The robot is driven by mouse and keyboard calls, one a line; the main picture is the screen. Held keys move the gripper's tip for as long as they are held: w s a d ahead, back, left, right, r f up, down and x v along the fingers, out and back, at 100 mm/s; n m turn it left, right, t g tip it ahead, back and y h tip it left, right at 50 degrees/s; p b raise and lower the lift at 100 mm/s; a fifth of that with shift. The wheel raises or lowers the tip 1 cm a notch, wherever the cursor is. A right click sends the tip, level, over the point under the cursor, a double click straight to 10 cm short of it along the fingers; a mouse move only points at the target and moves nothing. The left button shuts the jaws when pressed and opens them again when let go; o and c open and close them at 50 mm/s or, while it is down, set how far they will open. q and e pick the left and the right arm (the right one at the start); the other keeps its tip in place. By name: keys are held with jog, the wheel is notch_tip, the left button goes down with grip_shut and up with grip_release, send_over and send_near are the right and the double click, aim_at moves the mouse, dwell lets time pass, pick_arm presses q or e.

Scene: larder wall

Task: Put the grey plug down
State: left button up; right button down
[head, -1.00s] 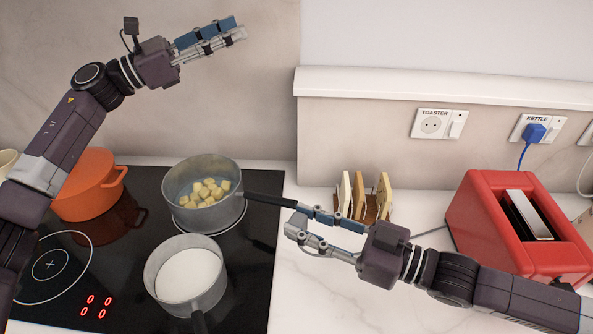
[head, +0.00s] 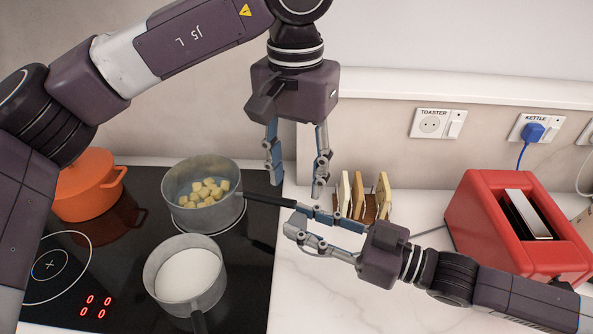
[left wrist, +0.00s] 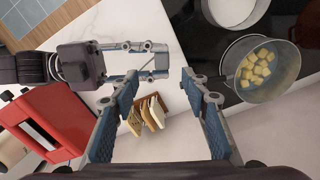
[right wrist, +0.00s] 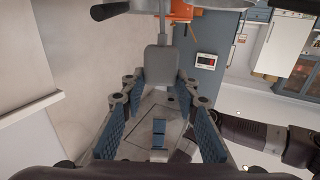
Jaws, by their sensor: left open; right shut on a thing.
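My right gripper (head: 296,221) is shut on the grey plug, above the worktop beside the hob. The plug shows best in the right wrist view as a grey block (right wrist: 162,62) between the fingertips; in the head view the fingers mostly hide it. My left gripper (head: 297,186) is open and empty, fingers pointing down, just above and behind the right gripper. In the left wrist view its open fingers (left wrist: 160,84) frame the right gripper's fingers and the toast rack.
A toast rack (head: 366,211) with toast stands behind my right gripper; a red toaster (head: 480,225) is at right. Two pans, one with cubes (head: 184,178), one with white contents (head: 154,275), and an orange pot (head: 88,190) stand on the hob. The toaster socket (head: 432,124) is empty; a blue plug (head: 534,131) fills the kettle socket.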

aim_at(295, 220)
pick_arm(q)
notch_tip(295, 220, down, 12)
jog(key=shift+a+r, duration=0.1)
jog(key=shift+a, duration=0.05)
dwell(0.3)
grip_shut()
pick_arm(e)
jog(key=c, duration=1.4)
grip_release()
